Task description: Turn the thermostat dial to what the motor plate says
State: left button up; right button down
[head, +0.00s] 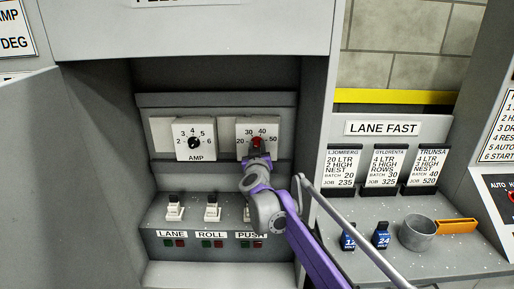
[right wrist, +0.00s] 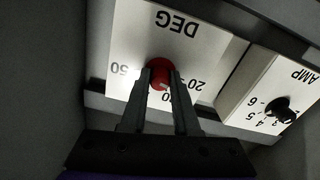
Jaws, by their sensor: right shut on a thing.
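The thermostat dial is a red knob (head: 257,143) on a white plate (head: 270,128) marked 20, 30, 40, 50. In the right wrist view the red knob (right wrist: 160,72) sits between my fingers, upside down, beside the letters DEG. My right gripper (right wrist: 160,88) is shut on it; its purple and grey arm reaches in from the lower right in the head view. A pale mark shows on the knob, but its exact reading is unclear. A sign (head: 14,30) at top left, perhaps the motor plate, shows AMP and /DEG; its numbers are cut off. My left gripper is out of view.
A black AMP dial (head: 194,143) is left of the red one. Below are switches (head: 212,208) labelled LANE, ROLL and PUSH. On the right ledge are blue volt blocks (head: 381,236), a grey cup (head: 417,233) and an orange object (head: 456,226). The recess walls are close.

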jog(key=c, duration=0.6)
grip_release()
jog(key=shift+c, duration=0.2)
jog(key=shift+s, duration=0.1)
jog(key=s, duration=1)
jog(key=shift+s+b, duration=0.35)
jog(key=shift+b, duration=0.05)
